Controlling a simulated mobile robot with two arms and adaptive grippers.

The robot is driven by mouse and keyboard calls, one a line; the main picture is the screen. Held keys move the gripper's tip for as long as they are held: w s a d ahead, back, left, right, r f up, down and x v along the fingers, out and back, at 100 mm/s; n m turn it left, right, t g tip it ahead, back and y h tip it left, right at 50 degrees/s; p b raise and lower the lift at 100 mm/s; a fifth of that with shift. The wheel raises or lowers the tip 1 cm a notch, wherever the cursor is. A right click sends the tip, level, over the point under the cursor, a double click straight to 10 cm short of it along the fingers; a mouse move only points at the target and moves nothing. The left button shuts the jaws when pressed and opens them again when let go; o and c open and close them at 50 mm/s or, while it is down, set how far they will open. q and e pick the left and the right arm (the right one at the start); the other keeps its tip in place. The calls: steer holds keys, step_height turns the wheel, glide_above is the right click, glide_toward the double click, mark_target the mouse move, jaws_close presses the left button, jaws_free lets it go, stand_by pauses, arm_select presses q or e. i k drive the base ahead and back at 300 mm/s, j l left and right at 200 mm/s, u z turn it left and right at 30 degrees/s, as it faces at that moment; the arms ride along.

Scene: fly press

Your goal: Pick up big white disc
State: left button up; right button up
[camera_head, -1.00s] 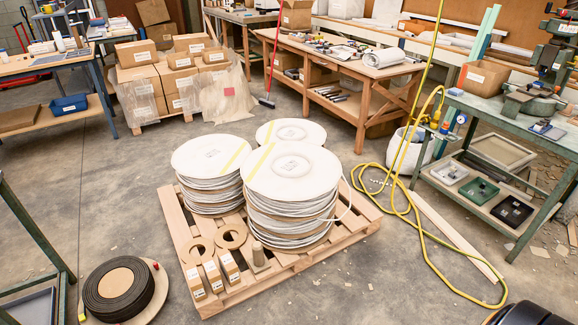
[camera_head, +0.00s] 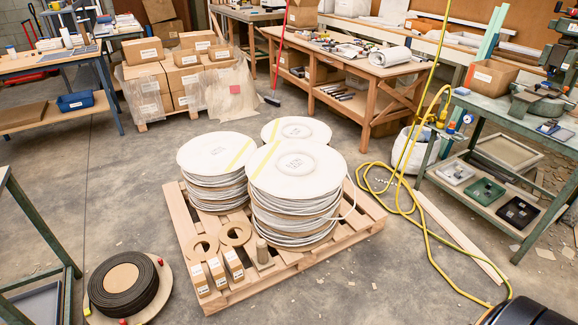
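Big white discs lie in stacks on a wooden pallet (camera_head: 350,246) in the middle of the floor. The front right stack, whose top disc (camera_head: 296,168) has a raised ring and a yellow stripe, is the largest in view. The left stack's top disc (camera_head: 216,153) also carries a yellow stripe. A third white disc (camera_head: 296,131) tops a stack behind them, partly hidden by the front ones. Neither of my grippers shows in the head view.
Small boxes (camera_head: 217,270) and tan rings (camera_head: 235,233) sit at the pallet's front left. A black coil (camera_head: 123,287) lies on the floor at left. A yellow hose (camera_head: 428,235) runs along the floor at right, near a green workbench (camera_head: 510,110). The floor in front is mostly clear.

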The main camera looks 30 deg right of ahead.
mark_target(299, 169)
steer(key=i+l+u, duration=0.1)
steer(key=l+u, duration=0.35)
steer(key=i+l+u, duration=0.1)
steer(key=l+u, duration=0.15)
steer(key=u, duration=0.2)
steer(key=l+u, duration=0.1)
steer(key=l, duration=0.5)
steer(key=l+u, duration=0.1)
steer(key=l, duration=0.55)
steer(key=l+u, duration=0.15)
steer(key=l, duration=0.45)
steer(key=k+l+u, duration=0.1)
steer(key=l, duration=0.5)
steer(key=k+l+u, duration=0.1)
steer(key=l, duration=0.5)
